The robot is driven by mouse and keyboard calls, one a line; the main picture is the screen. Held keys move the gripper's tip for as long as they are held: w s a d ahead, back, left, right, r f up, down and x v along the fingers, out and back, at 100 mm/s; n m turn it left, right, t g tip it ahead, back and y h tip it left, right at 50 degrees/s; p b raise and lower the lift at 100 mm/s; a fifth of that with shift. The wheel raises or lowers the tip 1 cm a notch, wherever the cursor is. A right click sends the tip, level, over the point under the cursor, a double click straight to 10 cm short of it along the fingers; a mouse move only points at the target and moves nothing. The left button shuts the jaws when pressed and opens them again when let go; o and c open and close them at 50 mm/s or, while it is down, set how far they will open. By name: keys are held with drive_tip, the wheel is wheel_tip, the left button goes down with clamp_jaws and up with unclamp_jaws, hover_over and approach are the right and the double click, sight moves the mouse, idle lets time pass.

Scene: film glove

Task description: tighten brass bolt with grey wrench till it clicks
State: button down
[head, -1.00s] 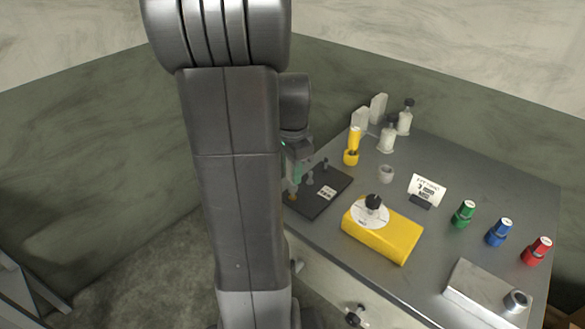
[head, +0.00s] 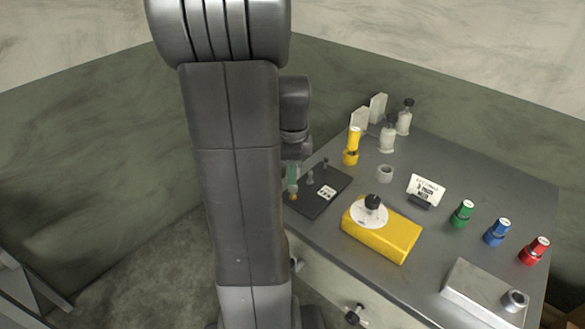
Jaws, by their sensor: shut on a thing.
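My gripper (head: 293,178) is at the left end of the dark plate (head: 323,204), partly hidden by my own arm. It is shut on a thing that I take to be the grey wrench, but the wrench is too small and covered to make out. A small brass-coloured spot (head: 292,197), which looks like the brass bolt, shows just under the gripper at the plate's left edge. I cannot tell whether the wrench is around the bolt or only beside it. Small grey posts (head: 310,177) stand on the plate right of the gripper.
A yellow block (head: 391,243) with a white disc and black knob lies right of the plate. Behind are a yellow bottle (head: 352,146), pale bottles and a grey ring (head: 385,173). Green, blue and red containers, a sign (head: 426,190) and a grey box (head: 483,291) stand right.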

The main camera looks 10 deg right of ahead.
drive_tip(key=shift+f, duration=0.1)
drive_tip(key=shift+r+p, duration=0.95)
drive_tip(key=shift+r, duration=0.25)
drive_tip(key=shift+r+p, duration=1.7)
drive_tip(key=shift+r, duration=0.35)
drive_tip(key=shift+f, duration=0.1)
